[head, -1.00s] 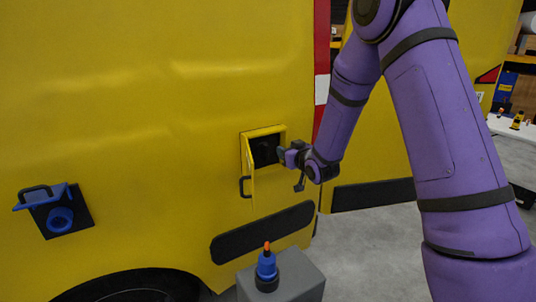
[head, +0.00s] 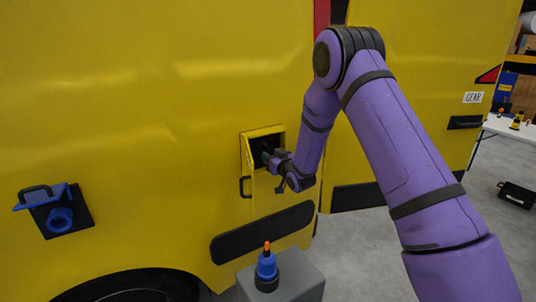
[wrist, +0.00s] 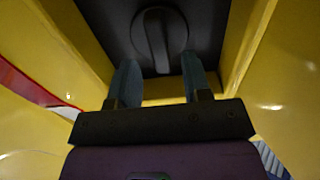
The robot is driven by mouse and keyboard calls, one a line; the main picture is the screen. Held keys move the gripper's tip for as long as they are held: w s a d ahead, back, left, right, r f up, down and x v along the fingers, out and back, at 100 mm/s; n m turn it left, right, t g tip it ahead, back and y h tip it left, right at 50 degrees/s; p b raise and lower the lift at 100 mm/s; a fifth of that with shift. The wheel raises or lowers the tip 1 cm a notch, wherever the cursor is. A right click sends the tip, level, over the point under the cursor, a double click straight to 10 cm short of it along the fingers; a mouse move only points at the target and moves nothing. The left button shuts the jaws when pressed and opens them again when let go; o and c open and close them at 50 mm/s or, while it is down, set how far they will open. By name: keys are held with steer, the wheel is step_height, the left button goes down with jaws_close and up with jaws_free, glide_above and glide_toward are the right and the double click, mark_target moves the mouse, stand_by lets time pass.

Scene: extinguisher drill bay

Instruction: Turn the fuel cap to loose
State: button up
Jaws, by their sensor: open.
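The fuel cap (wrist: 157,38) is a dark round cap with a raised grip bar, set in the black back panel of a yellow recess, in the wrist view. The bar looks about upright in that view. My gripper (wrist: 160,75) is open, with one finger on each side below the bar and a gap between them. I cannot tell whether the fingers touch the cap. In the head view my gripper (head: 268,158) reaches into the open recess (head: 263,133), and the cap is too dark there to make out. The recess's yellow door (head: 247,168) stands open on the left.
A blue fitting with a raised lid (head: 58,218) is on the yellow vehicle wall at left. A grey pedestal (head: 300,280) with a blue, orange-tipped item (head: 267,262) stands below the recess. A black bumper strip (head: 262,232) runs under the recess. Floor at right is mostly clear.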

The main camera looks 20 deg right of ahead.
steer(key=shift+x, duration=1.3)
steer(key=shift+c, duration=0.3)
jaws_close()
steer(key=shift+n, duration=0.3)
steer(key=shift+s+a+f+n, duration=0.1)
steer(key=shift+f+n, duration=0.05)
steer(key=shift+n, duration=2.7)
steer(key=shift+a+f+n, duration=0.1)
steer(key=shift+n, duration=2.8)
steer(key=shift+s+a+f+n, duration=0.1)
steer(key=shift+f+n, duration=0.05)
steer(key=shift+n, duration=2.7)
